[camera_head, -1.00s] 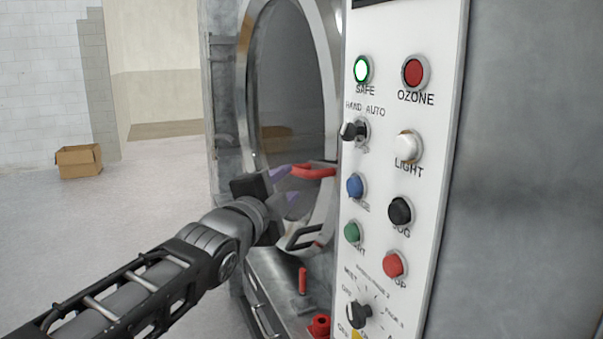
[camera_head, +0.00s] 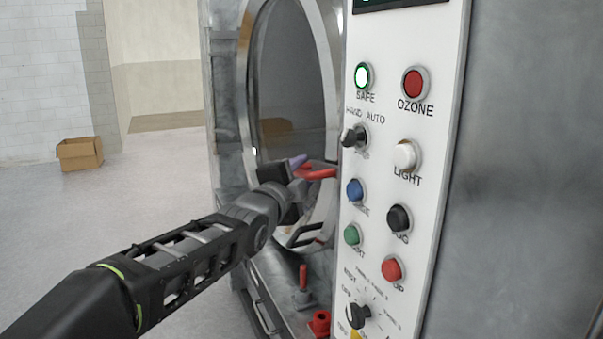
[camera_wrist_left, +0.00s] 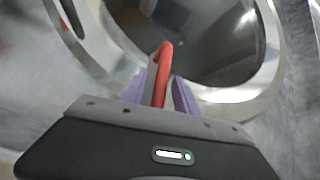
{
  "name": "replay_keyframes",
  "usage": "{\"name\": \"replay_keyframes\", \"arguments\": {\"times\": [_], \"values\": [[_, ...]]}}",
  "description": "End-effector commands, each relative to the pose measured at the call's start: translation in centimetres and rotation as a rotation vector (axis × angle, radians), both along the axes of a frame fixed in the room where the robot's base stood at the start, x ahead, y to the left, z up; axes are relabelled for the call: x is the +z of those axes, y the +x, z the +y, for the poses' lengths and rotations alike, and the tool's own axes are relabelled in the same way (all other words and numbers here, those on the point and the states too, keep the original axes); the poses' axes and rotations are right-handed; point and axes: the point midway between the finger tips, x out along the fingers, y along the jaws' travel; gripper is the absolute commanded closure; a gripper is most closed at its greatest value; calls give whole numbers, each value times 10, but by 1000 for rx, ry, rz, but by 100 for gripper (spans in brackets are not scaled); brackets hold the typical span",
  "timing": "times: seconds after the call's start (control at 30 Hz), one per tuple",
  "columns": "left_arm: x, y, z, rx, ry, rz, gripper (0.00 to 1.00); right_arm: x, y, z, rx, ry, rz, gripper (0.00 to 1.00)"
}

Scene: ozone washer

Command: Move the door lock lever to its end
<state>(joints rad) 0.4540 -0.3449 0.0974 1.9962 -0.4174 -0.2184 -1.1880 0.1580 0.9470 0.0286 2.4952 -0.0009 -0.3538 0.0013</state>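The door lock lever is a red bar (camera_head: 321,173) in front of the round washer door (camera_head: 290,85), left of the control panel. My left gripper (camera_head: 301,166) is at the lever's near end in the head view. In the left wrist view the lever (camera_wrist_left: 165,58) runs in between the two purple fingertips of the left gripper (camera_wrist_left: 159,92). The fingers stand apart, one on each side of the lever, which looks nearer the right-hand finger. A firm grip does not show. My right gripper is in neither view.
The white control panel (camera_head: 377,235) with knobs and buttons stands close to the right of the lever. Below are a small red-handled lever (camera_head: 303,279) and a red knob (camera_head: 320,322). A cardboard box (camera_head: 80,154) lies far left on otherwise clear floor.

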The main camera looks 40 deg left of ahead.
Motion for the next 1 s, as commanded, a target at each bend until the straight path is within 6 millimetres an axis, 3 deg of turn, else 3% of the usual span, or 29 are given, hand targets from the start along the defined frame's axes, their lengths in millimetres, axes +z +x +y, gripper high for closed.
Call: {"name": "replay_keyframes", "arguments": {"times": [0.4, 1.0], "values": [[0, 0, 0, 0, 0, 1, 100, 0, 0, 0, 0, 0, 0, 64], [-1, 0, 0, -1, -1, 2, 100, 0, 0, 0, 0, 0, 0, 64]]}}
